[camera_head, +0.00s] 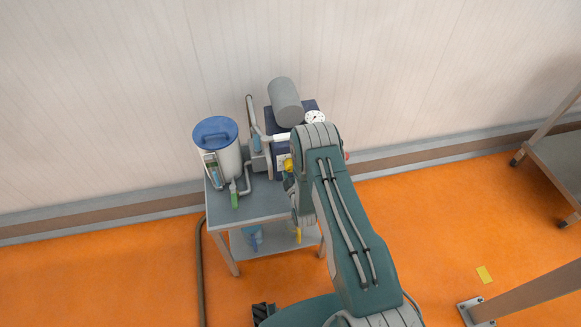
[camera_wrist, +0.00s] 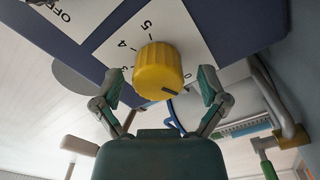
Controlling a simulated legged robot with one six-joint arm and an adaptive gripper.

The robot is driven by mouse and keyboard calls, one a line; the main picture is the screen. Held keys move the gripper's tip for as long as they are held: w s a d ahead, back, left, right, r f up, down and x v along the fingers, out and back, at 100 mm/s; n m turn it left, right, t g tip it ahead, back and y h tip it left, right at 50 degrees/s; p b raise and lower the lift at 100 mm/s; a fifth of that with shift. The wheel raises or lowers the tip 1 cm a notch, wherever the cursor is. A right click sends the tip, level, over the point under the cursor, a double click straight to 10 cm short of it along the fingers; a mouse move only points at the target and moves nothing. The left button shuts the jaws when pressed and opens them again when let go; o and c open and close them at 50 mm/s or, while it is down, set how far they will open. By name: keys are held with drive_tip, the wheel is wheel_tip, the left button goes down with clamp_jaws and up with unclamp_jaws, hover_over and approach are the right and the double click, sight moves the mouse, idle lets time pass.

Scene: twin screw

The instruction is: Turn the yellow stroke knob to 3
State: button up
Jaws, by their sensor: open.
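The yellow stroke knob (camera_wrist: 158,72) sits on a white dial plate (camera_wrist: 133,37) with printed numbers. I can read 5, 4, 3 and 0 around it. The dark pointer line on the knob faces the lower right, near the 0. In the head view the knob (camera_head: 288,165) is a small yellow patch on the dark blue pump unit (camera_head: 310,104), partly hidden by my arm. My gripper (camera_wrist: 161,90) is open, with one finger to each side of the knob. I see gaps between the fingers and the knob, and it holds nothing.
The grey cart (camera_head: 262,205) carries a white tank with a blue lid (camera_head: 215,131), a grey motor cylinder (camera_head: 285,101), a gauge (camera_head: 315,117) and a green-handled valve (camera_head: 234,194). Pipes run beside the pump. A hose (camera_head: 201,270) lies on the orange floor left of the cart.

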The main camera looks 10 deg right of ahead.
drive_tip(key=shift+w, duration=0.2)
drive_tip(key=c, duration=1.1)
drive_tip(key=shift+c, duration=0.2)
